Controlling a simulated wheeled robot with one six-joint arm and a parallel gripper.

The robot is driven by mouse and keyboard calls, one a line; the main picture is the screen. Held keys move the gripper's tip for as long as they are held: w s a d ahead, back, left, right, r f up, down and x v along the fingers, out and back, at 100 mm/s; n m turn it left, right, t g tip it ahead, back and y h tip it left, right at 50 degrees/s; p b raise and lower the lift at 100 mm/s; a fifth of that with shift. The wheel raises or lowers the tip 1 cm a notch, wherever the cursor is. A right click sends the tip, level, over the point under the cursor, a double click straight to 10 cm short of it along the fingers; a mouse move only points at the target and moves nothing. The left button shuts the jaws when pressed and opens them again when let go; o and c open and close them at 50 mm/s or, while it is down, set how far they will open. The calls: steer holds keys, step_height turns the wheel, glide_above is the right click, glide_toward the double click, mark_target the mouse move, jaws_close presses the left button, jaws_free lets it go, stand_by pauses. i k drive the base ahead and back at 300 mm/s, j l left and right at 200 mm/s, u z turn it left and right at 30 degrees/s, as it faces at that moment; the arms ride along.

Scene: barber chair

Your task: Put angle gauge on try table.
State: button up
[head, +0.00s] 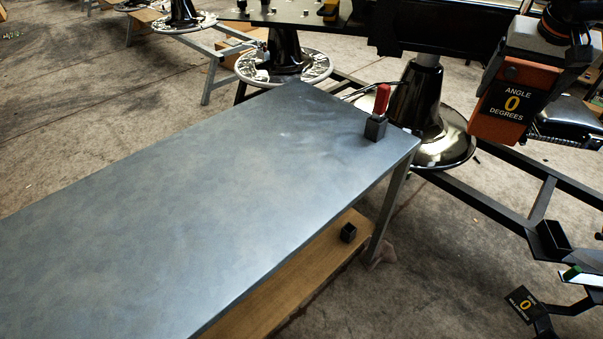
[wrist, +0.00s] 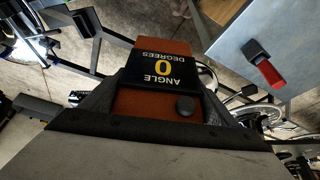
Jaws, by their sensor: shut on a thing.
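The angle gauge (head: 508,98) is an orange-brown block with a black label reading "ANGLE 0 DEGREES". It hangs in the air at the upper right, to the right of the grey table's far corner and not over its top. My gripper (head: 540,42) is shut on it from above. In the wrist view the gauge (wrist: 162,72) sits between the dark fingers, label facing the camera. The table (head: 190,190), which I take as the try table, has a flat grey metal top; its corner (wrist: 235,40) shows at upper right in the wrist view.
A red-handled black block (head: 376,122) stands near the table's far right corner; most of the top is bare. A small black block (head: 348,233) sits on the wooden lower shelf (head: 290,275). Black chair bases and metal frames (head: 500,195) stand behind and right.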

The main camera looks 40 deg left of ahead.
mark_target(173, 216)
steer(key=u, duration=1)
steer(key=i+l+u, duration=0.1)
steer(key=u, duration=0.85)
steer(key=l+u, duration=0.15)
steer(key=u, duration=0.85)
steer(key=l+u, duration=0.1)
steer(key=u, duration=0.9)
steer(key=k+l+z, duration=0.2)
steer(key=k+z, duration=0.1)
steer(key=z, duration=0.35)
steer(key=k+l+z, duration=0.1)
steer(key=z, duration=0.4)
steer(key=l+z, duration=0.15)
steer(key=z, duration=0.3)
steer(key=k, duration=0.05)
